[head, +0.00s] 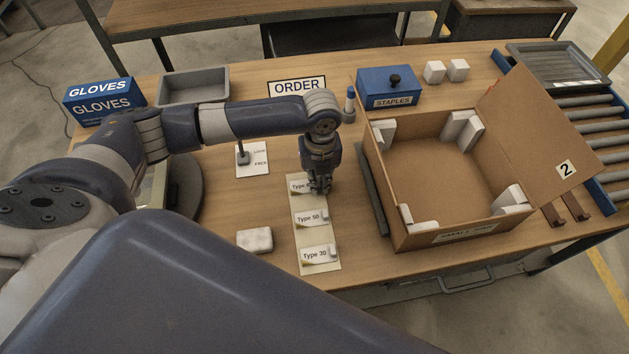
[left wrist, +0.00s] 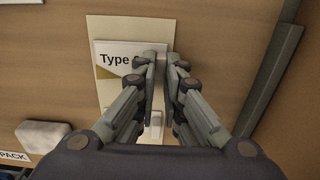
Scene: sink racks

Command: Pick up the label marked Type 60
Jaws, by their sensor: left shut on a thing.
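A pale strip (head: 311,233) on the table carries a column of labels. The top label (head: 296,185), its number mostly hidden by my gripper, fits the Type 60 label; it also shows in the left wrist view (left wrist: 115,58). Below it are the Type 50 label (head: 308,219) and the Type 30 label (head: 314,254), each with a small pale tab at its right. My left gripper (head: 319,190) points down at the top label's right end. In the left wrist view its fingers (left wrist: 167,65) are closed on that label's tab. I cannot tell whether the label is lifted. My right gripper is not in view.
An open cardboard box (head: 385,195) with white corner pads stands right of the strip. A white block (head: 254,240) lies to its left. Behind are a blue STAPLES box (head: 390,88), an ORDER sign (head: 297,86), a grey tray (head: 193,86) and a GLOVES box (head: 103,102).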

